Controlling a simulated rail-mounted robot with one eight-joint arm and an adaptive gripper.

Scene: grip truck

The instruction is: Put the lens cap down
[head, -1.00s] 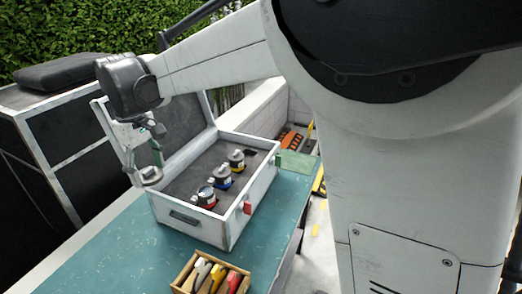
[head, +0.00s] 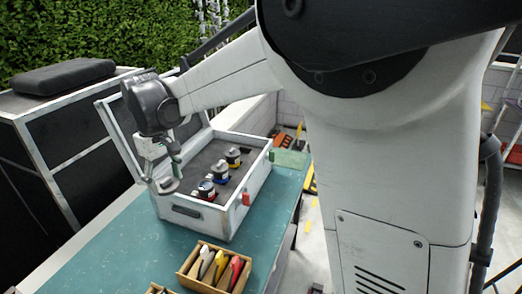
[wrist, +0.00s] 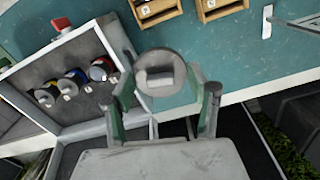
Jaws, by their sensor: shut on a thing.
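My gripper (head: 165,178) is shut on a round grey lens cap (wrist: 160,72), whose face with a raised block shows between the two fingers in the wrist view. In the head view the lens cap (head: 168,186) hangs at the near left corner of an open white case (head: 232,222); I cannot tell its height above the case rim. Inside the case, on dark foam, stand three lenses: a red-ringed one (head: 206,190), a blue-ringed one (head: 220,172) and a yellow-ringed one (head: 233,157). In the wrist view they lie left of my gripper.
The case stands on a teal table (head: 120,250), with its lid raised behind my gripper. A wooden box of coloured-handled items (head: 213,268) is at the front. A red latch (head: 246,198) juts from the case's right side.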

